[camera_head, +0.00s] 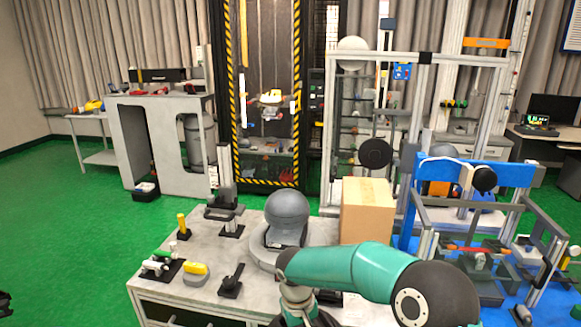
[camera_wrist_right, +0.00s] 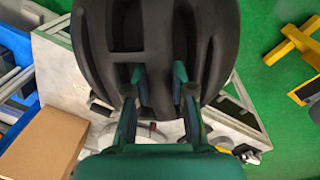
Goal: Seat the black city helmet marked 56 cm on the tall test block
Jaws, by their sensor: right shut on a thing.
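In the right wrist view the black helmet (camera_wrist_right: 208,35) fills the top middle, with its ribs and vents facing the camera. My right gripper (camera_wrist_right: 155,75) is shut on the helmet, its fingers reaching into the vents around a rib. No size mark is readable. In the head view a grey head-shaped test block (camera_head: 287,207) stands upright on a round grey base (camera_head: 262,252) on the workbench. A small dark piece at the lower left edge may be my left gripper (camera_head: 4,303).
A cardboard box (camera_head: 367,212) stands on the bench right of the block. Small tools and a yellow part (camera_head: 195,268) lie at its left. A blue-and-grey frame rig (camera_head: 470,175) stands at the right, the drop tower (camera_head: 268,100) behind. Green floor (camera_head: 60,230) is clear at left.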

